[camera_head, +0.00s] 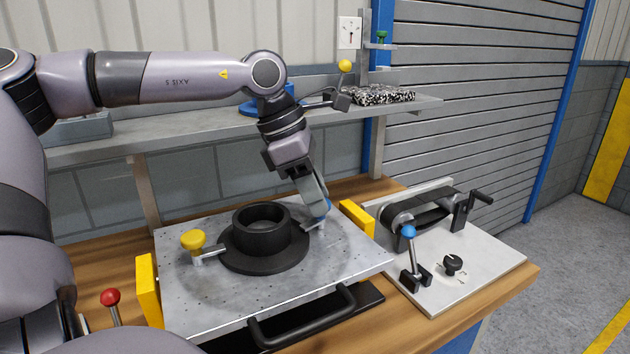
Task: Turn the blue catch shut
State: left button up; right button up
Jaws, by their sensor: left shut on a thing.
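The blue catch (327,206) is on the right side of the perforated metal plate (215,305), mostly hidden by my gripper. A bit of blue and a short metal arm show at the fingertips. My left gripper (322,208) reaches down from above and is shut on the blue catch. A black flanged ring (262,262) sits on the plate to the left of the catch. A yellow catch (193,241) stands at the ring's left, its metal arm pointing at the flange. Whether the blue catch's arm overlaps the flange I cannot tell. My right gripper is out of view.
Yellow blocks (357,217) flank the plate, and a black handle (302,322) is at its front. Right of it stands a belt unit (425,208) with a blue-ball lever (408,232) and black knob (453,263). A shelf (200,137) runs behind. A red-ball lever (110,298) is front left.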

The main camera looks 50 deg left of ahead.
pick_arm(q)
jog(key=shift+w+r+m+g+h+p, duration=0.1)
jog(key=shift+m+g+h+p, duration=0.35)
jog(key=shift+m, duration=0.95)
jog(key=o, duration=1)
jog(key=shift+o, duration=0.2)
jog(key=v, duration=0.7)
